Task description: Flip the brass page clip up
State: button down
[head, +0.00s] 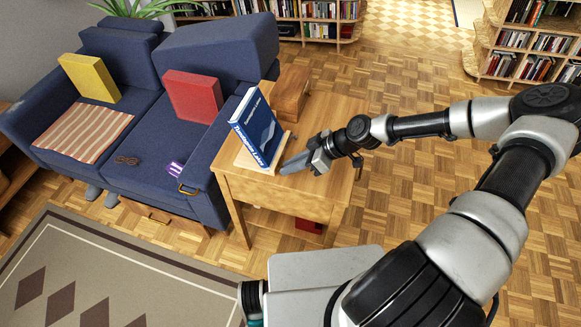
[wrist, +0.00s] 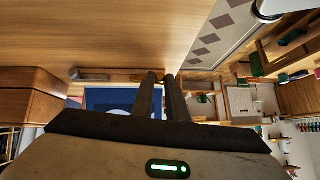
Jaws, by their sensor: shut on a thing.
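A blue book (head: 258,128) with white lettering leans upright on a light wooden stand (head: 247,160) on the side table. My gripper (head: 285,170) reaches in from the right, with its fingertips low at the stand's right front side. In the wrist view the two dark fingers (wrist: 160,77) are close together, with their tips at a small brass-coloured strip, the page clip (wrist: 142,78), beside the blue cover (wrist: 110,100). The fingers are shut on the clip and hide part of it. The clip is too small to make out in the head view.
The wooden side table (head: 300,195) has a wooden box (head: 291,92) behind the book. A blue sofa (head: 140,130) with a yellow cushion (head: 90,77) and a red cushion (head: 192,96) stands left of it. The parquet at right is clear.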

jog(key=shift+w+d+r+m+g+y+b, duration=0.2)
jog(key=shift+w+m+g+y+b, duration=0.2)
jog(key=shift+g, duration=0.2)
jog(key=shift+w+d+r+m+g+y+b, duration=0.15)
jog(key=shift+w+m+g+y+b, duration=0.2)
jog(key=shift+g+b, duration=0.2)
jog(key=m+g+b, duration=0.1)
jog(key=w+g+y+b, duration=0.1)
jog(key=b, duration=0.1)
jog(key=shift+d+r+m+g+y, duration=0.15)
jog(key=shift+r+m+g+y, duration=0.1)
jog(key=shift+r+m, duration=0.1)
jog(key=w+m+g+y+b, duration=0.1)
jog(key=b, duration=0.2)
jog(key=w+d+m+g+y+b, duration=0.1)
jog(key=m+g+y+b, duration=0.1)
jog(key=b, duration=0.2)
jog(key=shift+w, duration=0.2)
jog(key=shift+w+d+r+m+g+y+b, duration=0.15)
jog(key=shift+w+m+g+y+b, duration=0.35)
jog(key=shift+b, duration=0.8)
jog(key=shift+s, duration=0.1)
jog(key=c, duration=1.7)
grip_release()
jog(key=shift+c, duration=0.2)
